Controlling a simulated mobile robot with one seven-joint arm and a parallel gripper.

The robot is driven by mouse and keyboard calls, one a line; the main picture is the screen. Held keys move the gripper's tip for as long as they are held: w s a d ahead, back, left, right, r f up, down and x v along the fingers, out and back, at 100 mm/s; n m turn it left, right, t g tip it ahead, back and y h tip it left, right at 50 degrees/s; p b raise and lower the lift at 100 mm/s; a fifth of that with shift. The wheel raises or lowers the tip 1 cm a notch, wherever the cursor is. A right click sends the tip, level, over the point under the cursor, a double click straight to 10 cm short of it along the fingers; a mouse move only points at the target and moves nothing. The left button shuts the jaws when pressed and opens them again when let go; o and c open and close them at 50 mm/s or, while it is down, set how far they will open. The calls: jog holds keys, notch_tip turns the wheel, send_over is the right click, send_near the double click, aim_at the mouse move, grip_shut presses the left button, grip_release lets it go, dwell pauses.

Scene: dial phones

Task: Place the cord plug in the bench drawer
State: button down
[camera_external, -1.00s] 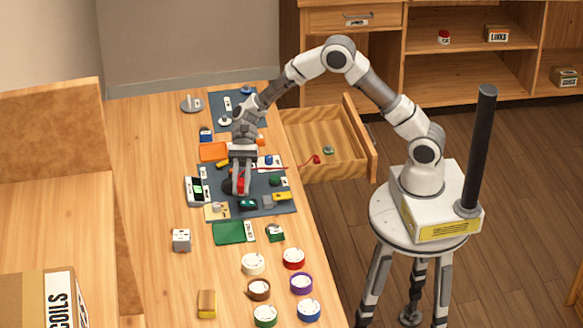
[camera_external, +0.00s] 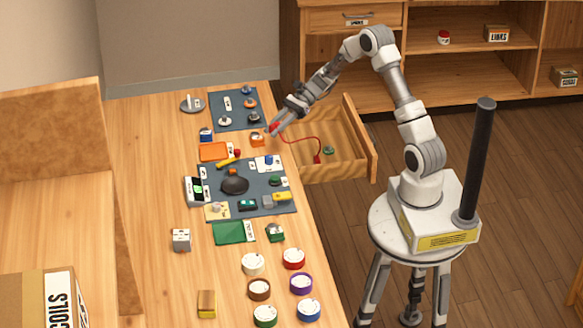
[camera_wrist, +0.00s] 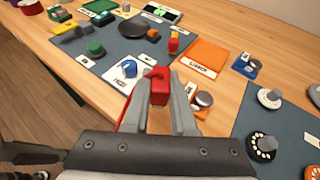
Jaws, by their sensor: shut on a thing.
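My gripper (camera_external: 275,127) is shut on a red cord plug (camera_wrist: 159,88), which sits between the fingertips in the wrist view. The gripper is above the bench's right edge, beside the open bench drawer (camera_external: 345,138). A red cord (camera_external: 303,137) arches from the held plug to a red end piece (camera_external: 317,160) inside the drawer. A small green object (camera_external: 328,150) also lies in the drawer. In the wrist view, part of the red cord (camera_wrist: 124,113) shows left of the fingers.
The dark mat (camera_external: 205,172) on the bench holds a black dome (camera_external: 235,185) and several small parts. The drawer floor is mostly bare.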

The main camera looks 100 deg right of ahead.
jog(key=s+d+f+m+t+h+b, duration=0.15)
jog(key=s+d+m+h, duration=0.35)
jog(key=s, duration=0.6)
jog(key=s+d+f+m+t+h+b, duration=0.1)
jog(key=s+d+f+m+h, duration=0.15)
jog(key=s+d, duration=0.65)
jog(key=b, duration=0.4)
send_over(301, 155)
jog(key=shift+n, duration=0.45)
notch_tip(301, 155, down, 7)
jog(key=shift+d+f, duration=0.1)
jog(key=shift+w+f, duration=0.15)
jog(key=shift+f, duration=0.05)
jog(key=shift+f+b, duration=1)
jog(key=shift+f, duration=0.8)
jog(key=shift+f+b, duration=0.35)
jog(key=shift+f, duration=0.2)
jog(key=c, duration=0.7)
grip_release()
jog(key=shift+f, duration=0.2)
jog(key=shift+c, duration=0.2)
